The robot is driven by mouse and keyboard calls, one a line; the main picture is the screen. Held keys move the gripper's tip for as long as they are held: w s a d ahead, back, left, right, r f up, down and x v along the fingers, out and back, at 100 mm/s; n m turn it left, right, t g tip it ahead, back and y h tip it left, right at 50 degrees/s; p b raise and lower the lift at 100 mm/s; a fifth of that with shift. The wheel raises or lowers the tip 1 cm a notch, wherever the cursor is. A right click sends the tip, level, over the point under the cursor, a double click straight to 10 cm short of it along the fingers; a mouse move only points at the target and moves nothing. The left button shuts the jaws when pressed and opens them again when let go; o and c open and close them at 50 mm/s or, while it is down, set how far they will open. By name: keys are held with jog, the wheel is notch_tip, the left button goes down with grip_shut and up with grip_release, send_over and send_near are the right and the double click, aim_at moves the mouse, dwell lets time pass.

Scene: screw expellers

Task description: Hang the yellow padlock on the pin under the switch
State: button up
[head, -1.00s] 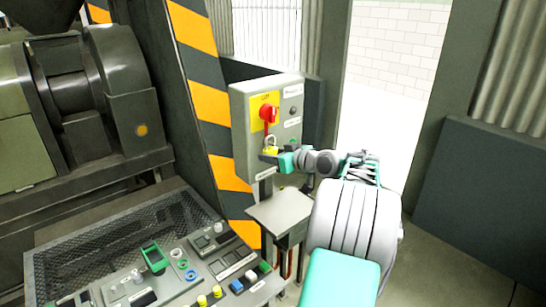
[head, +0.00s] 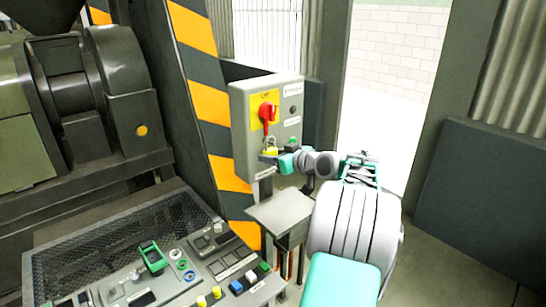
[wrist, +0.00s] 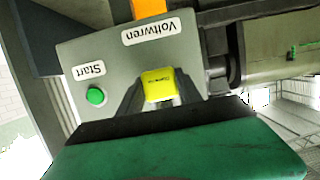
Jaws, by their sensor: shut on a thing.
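The yellow padlock (head: 271,151) is in my gripper (head: 276,156), just below the red switch handle (head: 268,113) on its yellow plate. In the wrist view the padlock's yellow body (wrist: 160,86) sits between the two dark fingers of my gripper (wrist: 160,101), which are shut on it. The padlock is close in front of the face of the grey switch box (head: 240,130). I cannot make out the pin. I cannot tell whether the shackle is around it or touching the box.
A green Start button (wrist: 95,96) is beside the padlock on the box face. A small grey shelf (head: 280,212) is below the box. A control desk (head: 190,275) with buttons stands at lower left. A striped post (head: 203,80) rises left of the box.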

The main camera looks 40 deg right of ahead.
jog(key=shift+w+a+f, duration=0.1)
jog(key=shift+a+f, duration=0.05)
jog(key=shift+f, duration=0.25)
